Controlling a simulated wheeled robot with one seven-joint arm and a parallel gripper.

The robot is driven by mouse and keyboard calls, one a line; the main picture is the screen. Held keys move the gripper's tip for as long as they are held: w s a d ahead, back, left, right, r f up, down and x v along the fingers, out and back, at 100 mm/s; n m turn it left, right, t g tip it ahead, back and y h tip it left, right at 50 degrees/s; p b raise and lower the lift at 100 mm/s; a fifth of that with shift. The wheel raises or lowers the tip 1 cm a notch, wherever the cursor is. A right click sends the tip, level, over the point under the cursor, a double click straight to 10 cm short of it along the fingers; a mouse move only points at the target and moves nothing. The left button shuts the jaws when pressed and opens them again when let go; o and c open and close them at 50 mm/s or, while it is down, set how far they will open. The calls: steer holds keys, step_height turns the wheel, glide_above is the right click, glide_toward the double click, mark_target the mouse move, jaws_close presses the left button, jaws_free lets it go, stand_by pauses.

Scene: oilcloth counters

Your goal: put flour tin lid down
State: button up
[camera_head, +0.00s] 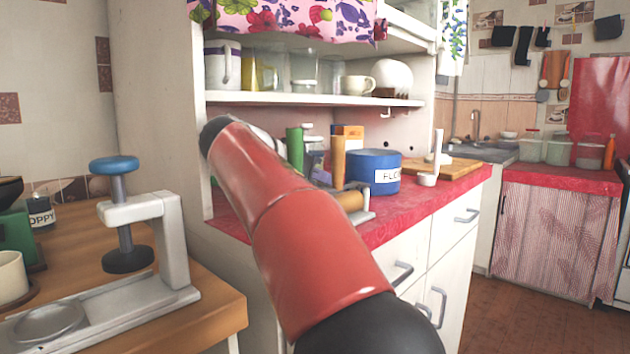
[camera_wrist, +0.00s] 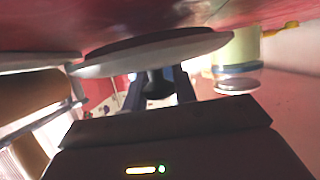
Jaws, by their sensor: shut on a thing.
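The blue flour tin (camera_head: 372,181) stands on the red counter in the head view, its label partly showing. In the wrist view a thin round lid (camera_wrist: 205,46) with a pale rim and dark face lies across the upper middle, close to the red surface; I cannot tell whether it touches. My gripper (camera_wrist: 159,88) is shut on the lid's dark knob (camera_wrist: 156,84), which sits between the two fingers. In the head view my red arm reaches over the counter and hides most of the gripper and the lid.
The red oilcloth counter (camera_head: 440,203) holds a green cylinder (camera_head: 295,149), a tan cylinder (camera_head: 338,160), an orange box (camera_head: 350,132) and a cutting board (camera_head: 455,169). A shelf (camera_head: 300,99) overhangs it. A pale cylinder (camera_wrist: 240,52) stands near the lid. Some counter shows bare at the front.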

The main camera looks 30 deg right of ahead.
steer(key=shift+f+b, duration=0.7)
steer(key=shift+f, duration=0.05)
steer(key=o, duration=1.1)
steer(key=shift+f, duration=0.15)
steer(key=shift+r+p, duration=0.45)
steer(key=v, duration=0.8)
steer(key=shift+d+r+p, duration=0.15)
steer(key=shift+r+p, duration=0.15)
steer(key=shift+r, duration=0.05)
